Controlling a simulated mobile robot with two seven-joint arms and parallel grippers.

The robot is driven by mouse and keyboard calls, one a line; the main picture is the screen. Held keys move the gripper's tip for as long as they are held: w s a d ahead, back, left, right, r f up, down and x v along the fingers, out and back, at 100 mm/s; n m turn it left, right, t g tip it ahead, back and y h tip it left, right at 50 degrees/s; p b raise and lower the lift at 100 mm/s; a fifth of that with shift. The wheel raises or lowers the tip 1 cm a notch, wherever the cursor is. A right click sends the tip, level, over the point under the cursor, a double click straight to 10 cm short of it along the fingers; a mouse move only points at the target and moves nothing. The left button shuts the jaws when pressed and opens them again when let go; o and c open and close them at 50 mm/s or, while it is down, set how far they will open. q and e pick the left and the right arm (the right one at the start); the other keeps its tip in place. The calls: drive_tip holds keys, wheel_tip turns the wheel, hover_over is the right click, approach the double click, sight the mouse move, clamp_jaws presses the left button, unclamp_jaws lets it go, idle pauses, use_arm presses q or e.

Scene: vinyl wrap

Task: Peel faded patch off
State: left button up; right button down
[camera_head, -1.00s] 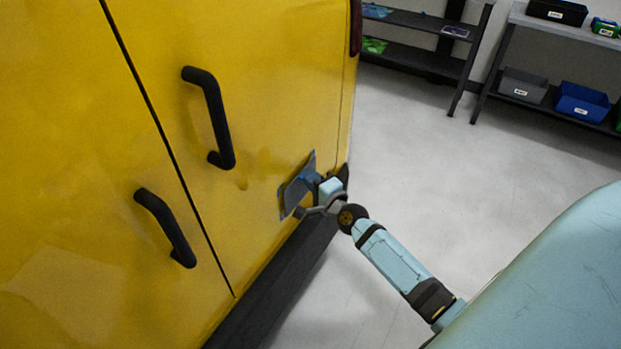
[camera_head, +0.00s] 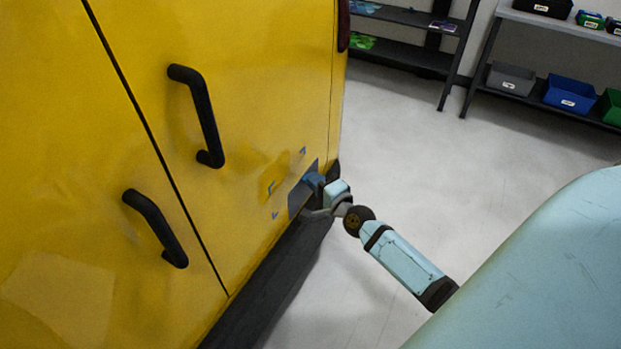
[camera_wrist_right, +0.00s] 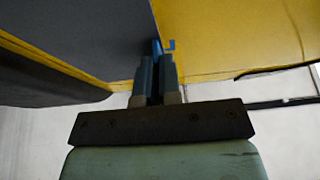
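The faded patch (camera_head: 299,200) is a thin grey-blue sheet low on the right yellow door (camera_head: 265,90). It is partly lifted off and folded over toward its lower right. My right gripper (camera_head: 314,181) is at the patch, with its fingers nearly together on the sheet. In the right wrist view, the fingers (camera_wrist_right: 155,75) pinch the edge of a large dark grey sheet (camera_wrist_right: 75,35) that fills the upper left. A small blue mark (camera_wrist_right: 169,46) shows on the yellow beside the fingertips. Small blue bits also show on the door around the bared area. My left gripper is not in view.
Two black handles, an upper one (camera_head: 202,115) and a lower one (camera_head: 158,230), stick out from the yellow doors. A dark bumper (camera_head: 270,280) runs below. Shelves with bins (camera_head: 570,95) stand at the back right. The grey floor (camera_head: 420,165) between is clear.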

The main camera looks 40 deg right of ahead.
drive_tip(key=shift+s+d, duration=0.35)
drive_tip(key=shift+s, duration=0.5)
drive_tip(key=shift+s+d, duration=0.35)
drive_tip(key=shift+s, duration=0.45)
